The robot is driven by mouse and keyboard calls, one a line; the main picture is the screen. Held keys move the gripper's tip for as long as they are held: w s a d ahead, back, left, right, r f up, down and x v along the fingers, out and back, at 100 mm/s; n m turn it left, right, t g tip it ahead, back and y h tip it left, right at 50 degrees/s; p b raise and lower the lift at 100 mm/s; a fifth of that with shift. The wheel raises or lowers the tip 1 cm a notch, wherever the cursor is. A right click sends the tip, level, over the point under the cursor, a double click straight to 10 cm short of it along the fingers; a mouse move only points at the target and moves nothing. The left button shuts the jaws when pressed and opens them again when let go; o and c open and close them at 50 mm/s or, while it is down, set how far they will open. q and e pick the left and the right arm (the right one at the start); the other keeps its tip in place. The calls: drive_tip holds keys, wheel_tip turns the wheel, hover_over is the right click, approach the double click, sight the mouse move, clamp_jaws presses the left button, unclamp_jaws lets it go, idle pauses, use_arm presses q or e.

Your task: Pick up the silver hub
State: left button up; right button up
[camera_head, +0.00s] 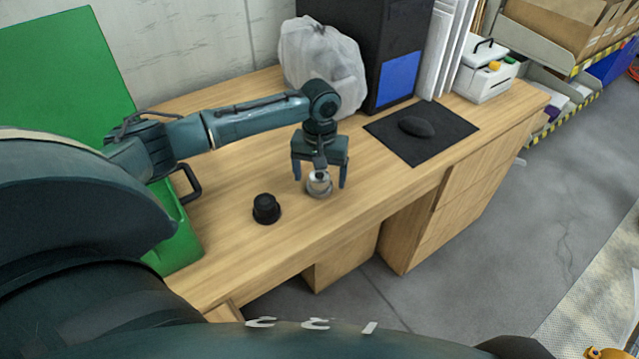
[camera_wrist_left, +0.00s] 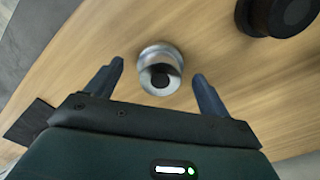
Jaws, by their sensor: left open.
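The silver hub (camera_head: 319,186) stands on the wooden desk (camera_head: 255,260). It is a short round metal piece with a dark centre. My left gripper (camera_head: 320,182) is open above the hub, with one finger to each side of it. In the left wrist view the hub (camera_wrist_left: 160,70) lies between and slightly beyond the two fingertips (camera_wrist_left: 158,72), with a gap on both sides. I see no contact between the fingers and the hub. My right gripper is not in view.
A black knob-like part (camera_head: 266,209) stands left of the hub; it also shows in the left wrist view (camera_wrist_left: 280,12). A black mat (camera_head: 440,140) with a dark mouse (camera_head: 416,126), a white bag (camera_head: 320,65) and a dark computer case (camera_head: 385,40) are behind. A green panel (camera_head: 60,80) is at left.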

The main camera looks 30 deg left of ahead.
use_arm(q)
drive_tip(key=shift+f, duration=0.9)
drive_tip(key=shift+c, duration=0.2)
drive_tip(key=shift+r, duration=0.1)
drive_tip(key=c, duration=1.4)
